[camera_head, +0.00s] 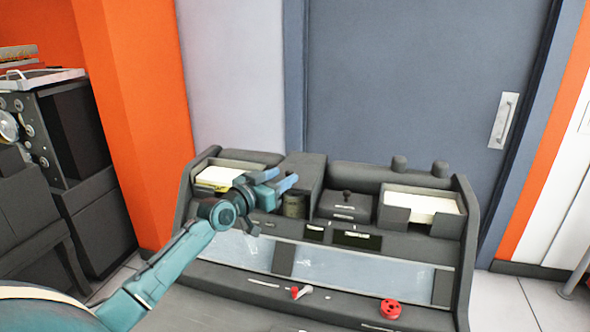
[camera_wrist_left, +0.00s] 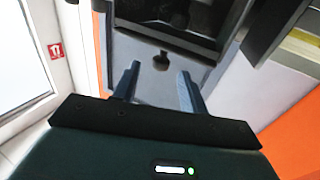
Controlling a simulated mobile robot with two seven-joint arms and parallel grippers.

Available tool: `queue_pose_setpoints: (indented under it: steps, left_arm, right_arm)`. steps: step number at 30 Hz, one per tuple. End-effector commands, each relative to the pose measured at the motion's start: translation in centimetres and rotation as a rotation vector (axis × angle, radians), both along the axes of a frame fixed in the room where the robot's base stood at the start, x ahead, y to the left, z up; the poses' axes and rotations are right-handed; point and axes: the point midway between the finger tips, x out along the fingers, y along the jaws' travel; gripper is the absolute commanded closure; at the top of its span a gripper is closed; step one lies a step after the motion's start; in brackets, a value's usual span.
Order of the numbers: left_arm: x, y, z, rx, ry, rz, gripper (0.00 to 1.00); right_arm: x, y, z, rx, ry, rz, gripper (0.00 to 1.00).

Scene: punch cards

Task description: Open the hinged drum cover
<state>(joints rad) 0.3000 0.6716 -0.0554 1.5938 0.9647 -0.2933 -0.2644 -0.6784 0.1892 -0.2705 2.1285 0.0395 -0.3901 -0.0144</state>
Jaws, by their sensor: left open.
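The dark grey card punch machine (camera_head: 350,285) stands against the blue-grey door. A raised dark housing (camera_head: 307,170) at its upper middle appears to be the drum cover. An olive-grey cylinder (camera_head: 293,206) shows just below it, partly behind my gripper. My left gripper (camera_head: 283,179) is open and empty at the left front of this housing. I cannot tell whether it touches. In the left wrist view, the two blue fingers (camera_wrist_left: 158,86) stand apart, with a small dark knob (camera_wrist_left: 161,61) beyond and between them. My right gripper is not in view.
A card tray (camera_head: 222,179) sits left of the housing and another card tray (camera_head: 424,207) at the right. A black knob (camera_head: 346,196) stands between. A red-tipped lever (camera_head: 297,293) and a red knob (camera_head: 391,308) are on the front. Other dark equipment (camera_head: 75,140) stands far left.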

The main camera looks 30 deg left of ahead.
Motion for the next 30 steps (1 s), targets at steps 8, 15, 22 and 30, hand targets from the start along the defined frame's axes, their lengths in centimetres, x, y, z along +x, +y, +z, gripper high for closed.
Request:
queue_pose_setpoints:
  steps: [8, 15, 22, 30]
  left_arm:
    - [4.3, -0.6, 0.0, -0.001, -0.002, 0.0, 0.57]
    - [5.6, -0.8, 0.0, 0.0, -0.001, 0.0, 0.57]
    - [5.7, -0.8, 0.0, 0.001, 0.0, 0.0, 0.57]
    - [5.6, -0.8, 0.0, 0.001, 0.0, 0.0, 0.76]
  right_arm:
    - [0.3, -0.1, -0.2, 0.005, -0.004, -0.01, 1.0]
    - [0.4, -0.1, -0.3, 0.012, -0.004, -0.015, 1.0]
    - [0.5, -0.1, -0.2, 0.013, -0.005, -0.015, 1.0]
    - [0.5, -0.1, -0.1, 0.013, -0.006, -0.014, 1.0]
